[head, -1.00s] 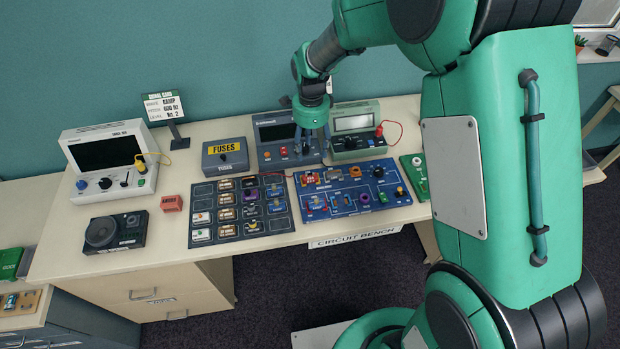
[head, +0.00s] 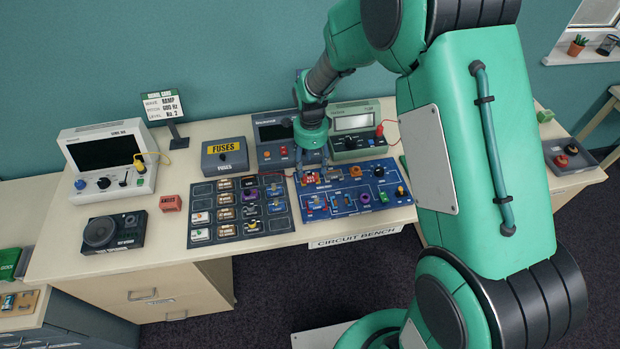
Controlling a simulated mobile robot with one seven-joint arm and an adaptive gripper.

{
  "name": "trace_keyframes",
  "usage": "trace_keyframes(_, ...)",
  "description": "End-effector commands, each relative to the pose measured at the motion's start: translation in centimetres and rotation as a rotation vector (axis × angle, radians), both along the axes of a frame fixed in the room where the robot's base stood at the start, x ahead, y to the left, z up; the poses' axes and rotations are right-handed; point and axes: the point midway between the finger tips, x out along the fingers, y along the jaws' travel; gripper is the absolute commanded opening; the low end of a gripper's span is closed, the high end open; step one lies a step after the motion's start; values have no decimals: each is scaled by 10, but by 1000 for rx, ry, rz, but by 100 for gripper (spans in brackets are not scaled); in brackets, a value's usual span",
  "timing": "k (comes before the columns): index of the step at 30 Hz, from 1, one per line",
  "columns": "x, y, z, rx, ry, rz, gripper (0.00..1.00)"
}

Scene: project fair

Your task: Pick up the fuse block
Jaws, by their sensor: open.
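My gripper (head: 312,166) points down over the upper left part of the blue circuit board (head: 345,210). A small red block with pale markings (head: 307,180) sits on that board, just below the gripper in the picture; it looks like the fuse block, but its lettering is too small to read. The jaws are open and hold nothing that I can see. I cannot tell whether the fingertips are level with the block or above it.
A grey box labelled FUSES (head: 225,156) and a dark parts panel (head: 240,226) are to the left. Instruments (head: 355,122) stand behind the gripper. A loose red block (head: 170,203) lies farther left. Several components crowd the blue board.

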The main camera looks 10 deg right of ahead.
Motion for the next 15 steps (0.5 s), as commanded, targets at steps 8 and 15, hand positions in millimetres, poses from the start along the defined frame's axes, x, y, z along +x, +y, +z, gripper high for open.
trace_keyframes(8, -1, 0, -9, 0, 1, 0, 57)
trace_keyframes(15, -2, 1, -37, 0, 3, 0, 57)
